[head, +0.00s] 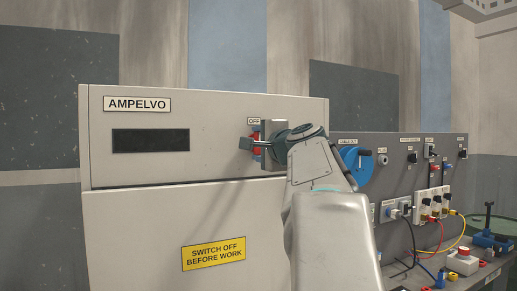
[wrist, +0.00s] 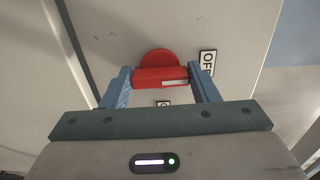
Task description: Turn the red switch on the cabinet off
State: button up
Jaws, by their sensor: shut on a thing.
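The red switch (head: 256,148) is on the upper front of the pale AMPELVO cabinet (head: 205,208), largely hidden by my gripper (head: 259,144) in the head view. In the wrist view the red switch (wrist: 158,74) has a rounded base and a straight bar. My two blue fingers close on the bar's ends. A white mark on the bar lies at its right end, on the side of the OFF label (wrist: 208,62). In the head view the OFF label (head: 254,121) is just above the switch. A second label below the bar is mostly hidden.
A yellow sign (head: 213,252) reading SWITCH OFF BEFORE WORK is lower on the cabinet. To the right stands a grey panel (head: 393,158) with a blue cable reel (head: 357,167), sockets and hanging cables. A red button box (head: 463,260) sits on the bench there.

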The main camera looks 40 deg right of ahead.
dwell(0.4)
jog(key=o, duration=1)
jog(key=shift+s, duration=0.1)
jog(key=b+v, duration=0.1)
jog(key=v, duration=1.2)
jog(key=shift+s+a, duration=0.2)
jog(key=shift+s, duration=0.05)
